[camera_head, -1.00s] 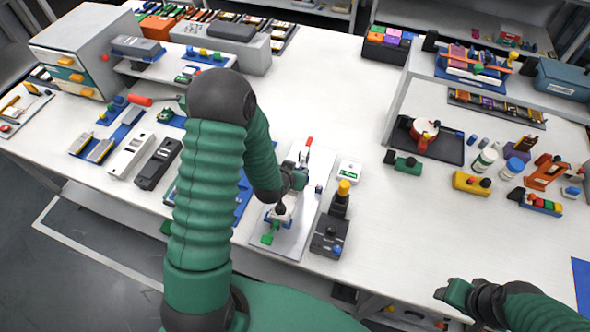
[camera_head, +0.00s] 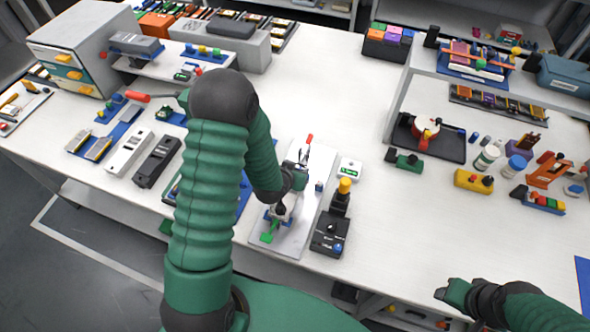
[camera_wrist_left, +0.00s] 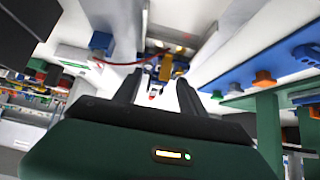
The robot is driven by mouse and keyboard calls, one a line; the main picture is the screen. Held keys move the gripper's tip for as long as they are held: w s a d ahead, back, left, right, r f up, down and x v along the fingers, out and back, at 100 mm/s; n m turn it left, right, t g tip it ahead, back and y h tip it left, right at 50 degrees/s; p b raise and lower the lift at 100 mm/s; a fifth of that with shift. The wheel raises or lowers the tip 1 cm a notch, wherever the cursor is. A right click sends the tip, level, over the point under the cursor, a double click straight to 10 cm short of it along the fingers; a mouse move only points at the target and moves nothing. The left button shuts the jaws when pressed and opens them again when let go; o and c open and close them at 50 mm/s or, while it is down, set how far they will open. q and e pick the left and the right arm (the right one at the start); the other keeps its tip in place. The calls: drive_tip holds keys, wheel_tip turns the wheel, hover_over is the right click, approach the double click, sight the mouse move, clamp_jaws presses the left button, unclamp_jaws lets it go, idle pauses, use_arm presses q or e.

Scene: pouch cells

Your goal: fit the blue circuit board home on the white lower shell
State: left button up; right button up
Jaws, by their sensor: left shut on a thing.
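My left gripper (camera_head: 281,209) points down over a fixture on a light grey plate (camera_head: 291,243) near the table's front edge. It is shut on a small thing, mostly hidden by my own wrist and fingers. A white part (camera_head: 289,200), perhaps the white lower shell, and a bit of blue show close around the fingertips. I cannot tell the circuit board from the fixture or whether it is seated. In the left wrist view, a small white and red piece (camera_wrist_left: 155,90) shows between the dark fingers. My right gripper (camera_head: 455,292) hangs off the table's front edge; its jaws are unclear.
A red-tipped lever (camera_head: 309,139) stands behind the fixture. A black box with a yellow knob (camera_head: 343,187) and a dark control box (camera_head: 330,233) stand just right of the plate. A white label box (camera_head: 349,169) is behind them. The table's middle back is clear.

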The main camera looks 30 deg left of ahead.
use_arm(q)
drive_tip(key=o, duration=1.4)
drive_tip(key=shift+o, duration=0.2)
drive_tip(key=v, duration=0.4)
drive_tip(key=shift+s+r, duration=0.2)
drive_tip(key=shift+r, duration=0.1)
drive_tip(key=p+v, duration=1.2)
drive_tip(key=p, duration=0.6)
drive_tip(key=shift+p, duration=0.3)
drive_tip(key=shift+d+f, duration=0.15)
drive_tip(key=shift+f, duration=0.05)
